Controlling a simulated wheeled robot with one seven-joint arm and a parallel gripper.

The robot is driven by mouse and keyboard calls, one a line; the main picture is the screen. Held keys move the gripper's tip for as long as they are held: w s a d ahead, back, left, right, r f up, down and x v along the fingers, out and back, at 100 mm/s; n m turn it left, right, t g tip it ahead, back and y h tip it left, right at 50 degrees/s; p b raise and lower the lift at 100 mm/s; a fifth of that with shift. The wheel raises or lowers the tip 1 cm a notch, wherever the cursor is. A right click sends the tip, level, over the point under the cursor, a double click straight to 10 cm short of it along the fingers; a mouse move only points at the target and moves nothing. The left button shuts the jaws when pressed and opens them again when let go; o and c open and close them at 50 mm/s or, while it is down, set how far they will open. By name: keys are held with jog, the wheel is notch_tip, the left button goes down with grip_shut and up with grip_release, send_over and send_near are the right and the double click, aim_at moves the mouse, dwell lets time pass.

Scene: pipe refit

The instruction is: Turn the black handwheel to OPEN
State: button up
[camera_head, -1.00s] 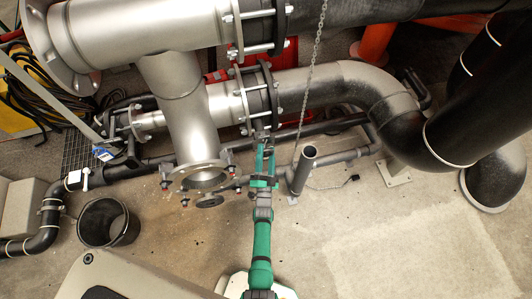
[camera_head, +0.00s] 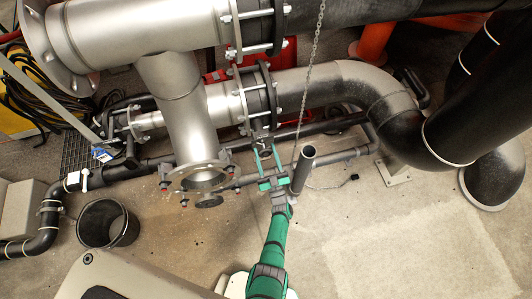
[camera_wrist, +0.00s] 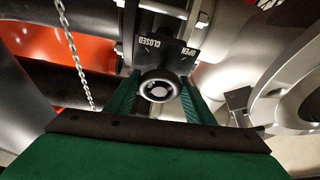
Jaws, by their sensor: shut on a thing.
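The black handwheel (camera_wrist: 158,88) is in the middle of the wrist view, between my gripper's two green fingers, with a lighter round hub. In the head view my gripper (camera_head: 267,153) reaches up to it below the dark pipe flange, and the wheel is small and mostly hidden there. My gripper is shut on the handwheel's rim from both sides. A dark label plate (camera_wrist: 166,48) behind the wheel reads CLOSED on the left and OPEN on the right. I cannot tell where the wheel's pointer stands.
A chain (camera_head: 312,62) hangs close to the right of my gripper. An upright grey pipe stub (camera_head: 302,170) stands right beside it. An open flange (camera_head: 203,178) is to its left, and a black bucket (camera_head: 107,223) stands further left. The floor at lower right is clear.

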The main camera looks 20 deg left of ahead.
jog(key=n+g+y, duration=0.1)
jog(key=n, duration=0.2)
jog(key=n+g+y, duration=0.1)
jog(key=n, duration=0.2)
jog(key=shift+d+r+n+g, duration=0.1)
jog(key=shift+n+g, duration=0.2)
jog(key=shift+n, duration=0.1)
jog(key=n+g, duration=0.1)
jog(key=n, duration=0.2)
jog(key=n+g, duration=0.2)
jog(key=n, duration=0.2)
jog(key=shift+y, duration=0.4)
jog(key=n+g, duration=0.1)
jog(key=n, duration=0.4)
jog(key=shift+w+d+n+g+h, duration=0.1)
jog(key=shift+n+g+h, duration=0.2)
jog(key=shift+g+h, duration=0.1)
jog(key=shift+r+n+h, duration=0.1)
jog(key=shift+n+h, duration=0.2)
jog(key=shift+n, duration=0.7)
jog(key=shift+n+g+h, duration=0.3)
jog(key=shift+n+g, duration=0.1)
jog(key=shift+n, duration=0.3)
jog(key=o, duration=1)
